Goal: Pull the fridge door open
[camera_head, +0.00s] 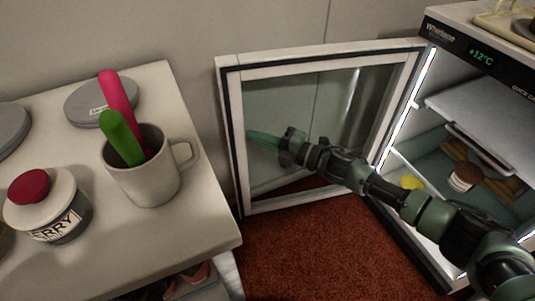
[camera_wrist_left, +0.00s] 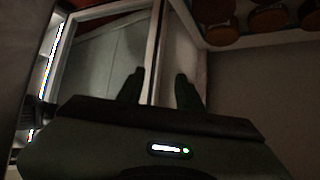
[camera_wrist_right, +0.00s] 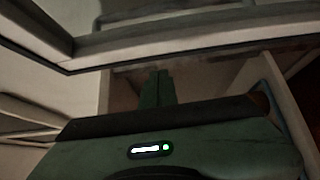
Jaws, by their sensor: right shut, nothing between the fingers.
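The fridge (camera_head: 475,57) stands at the right with its lit interior exposed. Its glass door (camera_head: 318,57) is swung wide open to the left, in front of the wall. My right arm reaches across from the right. My right gripper (camera_head: 262,140) is shut and empty in front of the glass. In the right wrist view its fingertips (camera_wrist_right: 158,88) are together just below a pale frame bar (camera_wrist_right: 180,42). My left gripper (camera_wrist_left: 158,88) is open in the left wrist view, its fingers apart with a pale frame edge behind them. It does not show in the head view.
A white table (camera_head: 180,235) at the left bears a mug (camera_head: 145,180) with pink and green handles, a red-lidded jar (camera_head: 45,205) and a grey disc (camera_head: 88,108). Red carpet (camera_head: 310,245) lies below the door. The fridge holds shelves and a jar (camera_head: 464,177).

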